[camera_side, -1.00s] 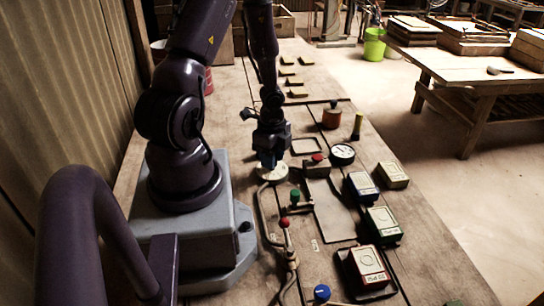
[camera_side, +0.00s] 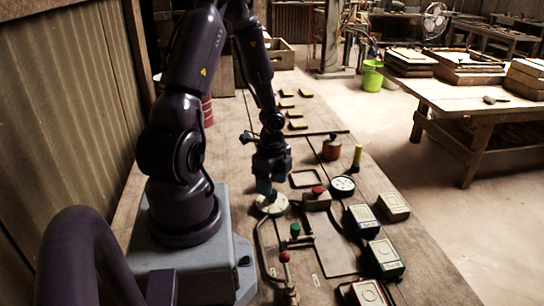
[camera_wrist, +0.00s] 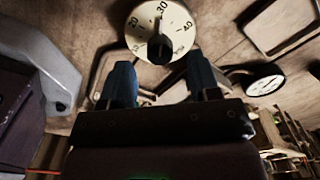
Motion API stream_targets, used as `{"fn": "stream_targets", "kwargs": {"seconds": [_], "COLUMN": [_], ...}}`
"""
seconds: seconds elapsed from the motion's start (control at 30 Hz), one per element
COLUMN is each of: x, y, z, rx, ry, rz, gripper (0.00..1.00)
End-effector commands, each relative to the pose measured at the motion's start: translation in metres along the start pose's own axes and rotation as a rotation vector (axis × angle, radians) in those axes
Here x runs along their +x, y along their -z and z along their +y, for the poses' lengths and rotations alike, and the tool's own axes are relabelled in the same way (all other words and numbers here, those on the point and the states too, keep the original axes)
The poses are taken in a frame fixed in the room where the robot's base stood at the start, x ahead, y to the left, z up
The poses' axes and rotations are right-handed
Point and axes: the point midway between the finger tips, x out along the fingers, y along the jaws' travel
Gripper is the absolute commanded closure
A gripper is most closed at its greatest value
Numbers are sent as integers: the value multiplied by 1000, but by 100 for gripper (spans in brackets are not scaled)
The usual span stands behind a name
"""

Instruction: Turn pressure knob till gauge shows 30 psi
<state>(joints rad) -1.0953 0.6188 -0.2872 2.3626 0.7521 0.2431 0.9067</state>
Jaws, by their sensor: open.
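The pressure knob (camera_wrist: 176,20) is a pale round dial marked 20, 30 and 40 in the wrist view, with a dark grip at its middle. The grip's narrow end points roughly toward the 30. In the side view the pale dial (camera_side: 272,205) lies on the bench just below my gripper (camera_side: 265,187). My gripper (camera_wrist: 160,66) is open, its two blue fingers apart and nothing between them. The fingers look short of the dark grip, apart from it. The round white-faced gauge (camera_side: 342,185) also shows in the wrist view (camera_wrist: 265,80); its reading is too small to tell.
A red-knobbed block (camera_side: 317,197) stands between the dial and gauge. Green (camera_side: 295,231) and red (camera_side: 285,258) valve knobs and a pipe (camera_side: 262,245) lie nearer the camera. Several tile boxes (camera_side: 394,206) line the right edge. A flat frame (camera_side: 306,178) lies beyond.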

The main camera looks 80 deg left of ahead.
Motion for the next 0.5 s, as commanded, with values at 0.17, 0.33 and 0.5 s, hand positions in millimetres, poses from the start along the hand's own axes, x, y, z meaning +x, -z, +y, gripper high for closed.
{"fn": "stream_targets", "kwargs": {"seconds": [0.17,0.33,0.5], "x": [-23,-51,-79], "y": [-1,0,0], "z": [-1,-1,-1], "rx": [-2,-1,-1], "ry": [4,6,6], "rz": [-3,-3,-1], "gripper": [44,44,44]}}
